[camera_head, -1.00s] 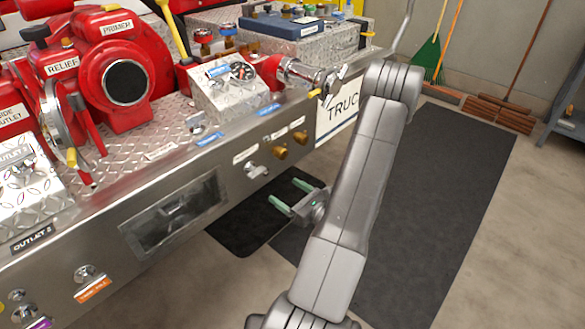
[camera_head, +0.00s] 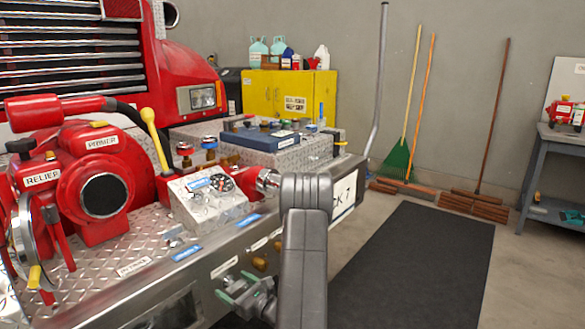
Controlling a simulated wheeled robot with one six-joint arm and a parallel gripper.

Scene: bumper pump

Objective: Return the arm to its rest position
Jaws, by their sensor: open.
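My arm (camera_head: 304,250) rises from the bottom edge, right of the middle, and bends over at its top. My gripper (camera_head: 232,291) is left of the arm, low in the view, in front of the steel bumper (camera_head: 150,289). Its two green fingers are spread apart with nothing between them. From this view I cannot tell how far the fingers are from the bumper face. The arm hides part of the bumper's right end.
The red pump (camera_head: 85,185) and gauge box (camera_head: 208,196) stand on the bumper's tread plate. A dark mat (camera_head: 425,260) covers open floor to the right. Brooms (camera_head: 480,196) lean at the wall, and a grey workbench (camera_head: 545,165) stands far right.

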